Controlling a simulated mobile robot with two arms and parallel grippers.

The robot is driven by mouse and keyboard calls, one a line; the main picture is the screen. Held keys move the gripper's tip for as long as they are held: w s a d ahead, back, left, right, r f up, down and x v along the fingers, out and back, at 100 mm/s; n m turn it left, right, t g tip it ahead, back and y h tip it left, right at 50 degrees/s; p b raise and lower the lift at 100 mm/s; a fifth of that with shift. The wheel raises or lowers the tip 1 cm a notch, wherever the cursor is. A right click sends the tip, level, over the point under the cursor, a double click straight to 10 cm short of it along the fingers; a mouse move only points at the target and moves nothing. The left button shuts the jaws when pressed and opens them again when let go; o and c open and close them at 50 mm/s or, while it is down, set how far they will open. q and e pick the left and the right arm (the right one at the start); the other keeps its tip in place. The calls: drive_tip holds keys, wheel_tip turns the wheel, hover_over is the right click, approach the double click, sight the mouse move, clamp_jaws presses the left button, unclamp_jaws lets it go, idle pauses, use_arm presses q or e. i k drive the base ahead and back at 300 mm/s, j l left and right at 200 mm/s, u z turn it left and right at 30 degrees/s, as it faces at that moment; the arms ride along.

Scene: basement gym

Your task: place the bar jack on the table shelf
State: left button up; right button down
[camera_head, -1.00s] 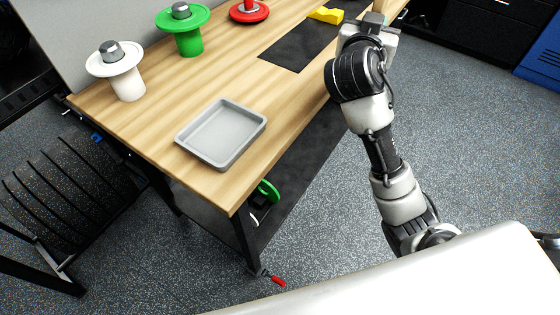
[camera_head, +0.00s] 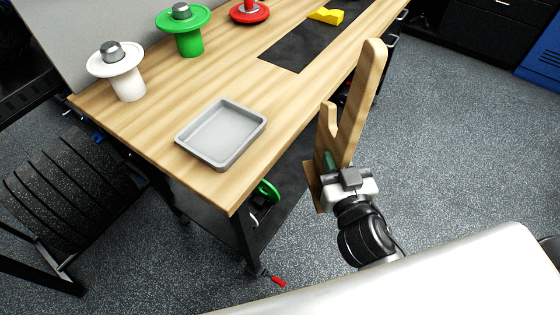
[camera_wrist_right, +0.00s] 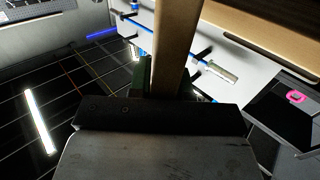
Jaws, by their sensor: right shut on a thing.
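The bar jack (camera_head: 352,115) is a light wooden piece with a long upright and a shorter prong. It stands tilted up beside the table's right edge, over the floor. My right gripper (camera_head: 338,172) is shut on its lower part. In the right wrist view the bar jack (camera_wrist_right: 176,45) rises from the jaws, whose tips are mostly hidden. The table shelf (camera_head: 288,182) is the dark board under the wooden tabletop (camera_head: 180,105), partly hidden by the table edge and the bar jack. My left gripper is not in view.
A grey tray (camera_head: 222,134) lies on the tabletop near the front corner. White (camera_head: 118,70), green (camera_head: 184,28) and red (camera_head: 249,11) plate holders stand along the back. A green round item (camera_head: 268,190) is on the shelf. A red-handled part (camera_head: 278,281) sticks out by the table leg.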

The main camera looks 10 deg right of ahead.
sight(280, 176)
drive_tip(key=k+l+u, duration=0.25)
drive_tip(key=l+u, duration=0.25)
drive_tip(key=l, duration=0.15)
drive_tip(key=k+l+u, duration=0.25)
